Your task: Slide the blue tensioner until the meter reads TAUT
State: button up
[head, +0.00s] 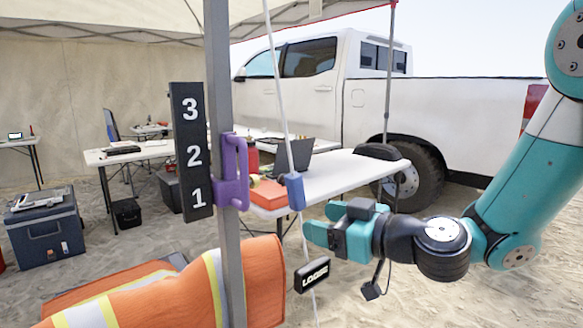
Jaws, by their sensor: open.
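The blue tensioner (292,191) is a small block on a thin pale guy line (278,95) that runs down at a slant. Below it on the line hangs a black meter (312,274) that reads LOOSE, its text tilted. My gripper (310,222) is just below and right of the tensioner, pointing left, with teal fingers. It is open and appears empty. I cannot tell from this view whether the fingers touch the line or how far in depth they are from the tensioner.
A grey tent pole (225,110) stands left of the line, with a purple handle (232,172) and a black board numbered 1 to 3 (190,150). An orange vest (265,285) is low in front. A white table (340,172) and a pickup truck (440,105) stand behind.

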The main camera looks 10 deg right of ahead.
aim_at(299, 184)
jog(key=w+d+r+m+t+h, duration=0.1)
jog(key=w+d+m+t+h, duration=0.15)
jog(key=w+d, duration=0.2)
jog(key=shift+n+t, duration=0.25)
jog(key=p+x, duration=1.4)
jog(key=x, duration=0.1)
jog(key=shift+w, duration=0.2)
jog(key=shift+w+a+f, duration=0.1)
jog(key=shift+w+f, duration=0.05)
jog(key=shift+w, duration=0.2)
jog(key=shift+c, duration=0.3)
